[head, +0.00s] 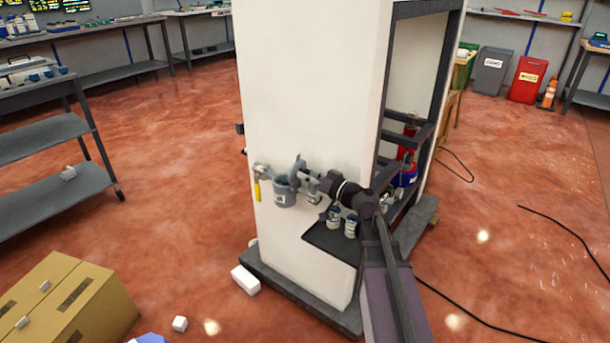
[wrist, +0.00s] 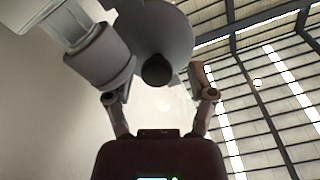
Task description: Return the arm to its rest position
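The white cabinet (head: 310,90) stands in the middle of the head view. On its face are a valve with a yellow handle (head: 257,190) and a grey cup-shaped part with a label (head: 285,194). My gripper (head: 301,171) is beside and slightly above this grey part; the gap between them is unclear here. In the wrist view, my gripper's two fingers (wrist: 160,90) are spread wide. A rounded grey part with a dark round end (wrist: 160,30) fills the space ahead of them. Contact cannot be told.
Small white-and-grey parts (head: 350,226) sit on a dark shelf (head: 322,238) below my arm. A dark open frame (head: 450,70) forms the cabinet's right side. Cardboard boxes (head: 98,312) and a grey rack (head: 45,205) stand left. Cables lie on the open floor at right.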

